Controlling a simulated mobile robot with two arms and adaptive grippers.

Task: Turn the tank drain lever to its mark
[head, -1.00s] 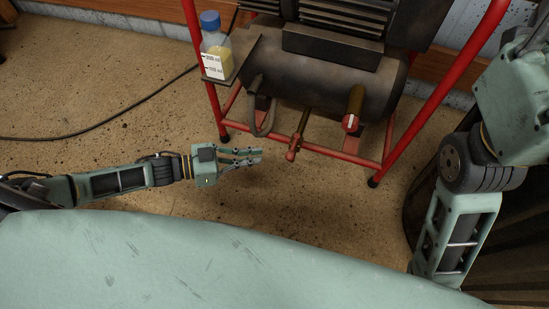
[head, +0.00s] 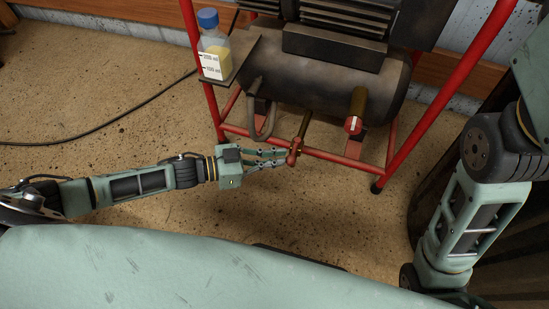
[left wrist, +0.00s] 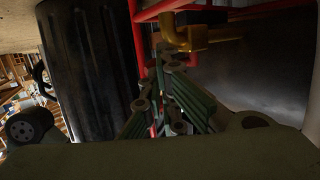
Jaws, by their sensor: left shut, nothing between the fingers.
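The red drain lever (head: 295,150) sits at the end of a brass pipe stub low under the dark tank (head: 325,87). My left gripper (head: 284,157) is shut and empty, with its fingertips right beside the lever's left side. I cannot tell whether they touch it. In the left wrist view, the fingers (left wrist: 172,98) point at the frame, and a brass fitting (left wrist: 190,36) shows beyond them. The lever's mark cannot be made out. My right arm shows at the right of the head view, but its gripper is out of view.
Red frame bars (head: 340,158) run beside and behind the lever. A bottle with a blue cap (head: 213,47) stands on a shelf at left. The floor (head: 110,80) at left is mostly clear, with a black cable.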

